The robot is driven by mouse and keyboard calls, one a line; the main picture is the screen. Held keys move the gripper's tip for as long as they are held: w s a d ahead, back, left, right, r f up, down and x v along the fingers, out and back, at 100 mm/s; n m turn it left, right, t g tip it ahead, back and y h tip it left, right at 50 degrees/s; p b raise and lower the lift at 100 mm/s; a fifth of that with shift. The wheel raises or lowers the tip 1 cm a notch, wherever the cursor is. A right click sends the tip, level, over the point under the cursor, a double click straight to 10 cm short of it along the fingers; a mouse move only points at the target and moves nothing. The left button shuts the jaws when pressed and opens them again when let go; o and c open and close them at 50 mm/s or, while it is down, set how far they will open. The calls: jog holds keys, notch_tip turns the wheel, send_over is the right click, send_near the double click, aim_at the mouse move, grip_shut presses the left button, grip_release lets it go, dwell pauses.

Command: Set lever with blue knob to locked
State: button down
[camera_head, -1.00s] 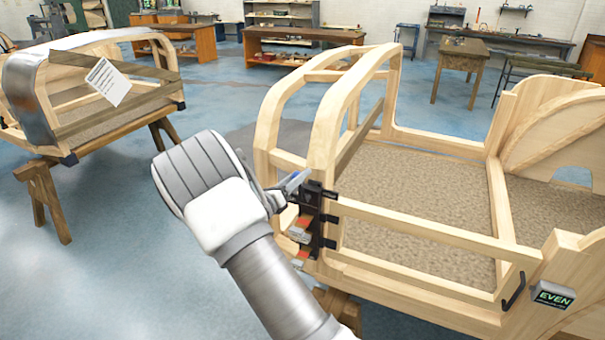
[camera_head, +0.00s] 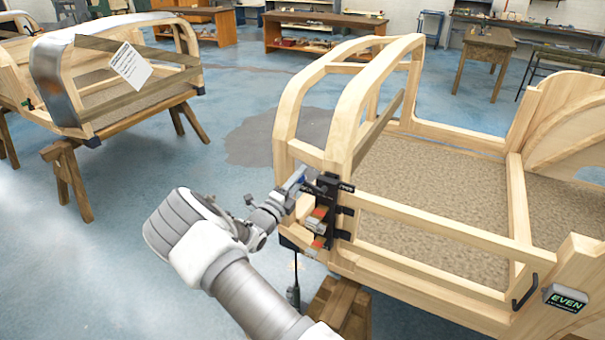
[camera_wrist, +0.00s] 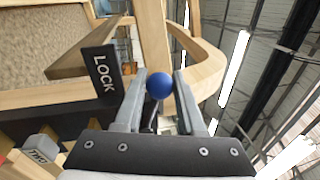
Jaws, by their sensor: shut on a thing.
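The lever's blue knob (camera_wrist: 159,86) sits between my gripper's fingers in the wrist view, and my gripper (camera_wrist: 160,90) is shut on it. A black plate marked LOCK (camera_wrist: 102,73) is just left of the knob in that view. In the head view my gripper (camera_head: 298,181) is at the black latch panel (camera_head: 326,205) on the near corner post of the wooden bodyframe (camera_head: 353,125). The knob is mostly hidden by the fingers there, and the lever's exact angle cannot be told.
Red and grey blocks (camera_head: 316,222) are on the panel below my gripper; one grey block reads TWO (camera_wrist: 40,148). A box reading EVEN (camera_head: 566,298) is at the frame's right. Another bodyframe (camera_head: 60,75) stands on trestles at left. Open blue floor lies between.

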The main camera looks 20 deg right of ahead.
jog(key=shift+w+a+f+n+t+y, duration=0.15)
jog(key=shift+f+n, duration=0.25)
jog(key=shift+n, duration=0.35)
jog(key=shift+s+d+f+n+t+y, duration=0.1)
jog(key=shift+f+n+t+y, duration=0.1)
jog(key=shift+f+n, duration=0.45)
jog(key=shift+w+a+f+n+t+y, duration=0.1)
jog(key=shift+f+n+t+y, duration=0.1)
jog(key=shift+n, duration=0.7)
jog(key=c, duration=0.5)
grip_release()
jog(key=b+v, duration=0.2)
jog(key=v, duration=1.5)
jog(key=shift+a+f, duration=0.15)
jog(key=shift+a, duration=0.05)
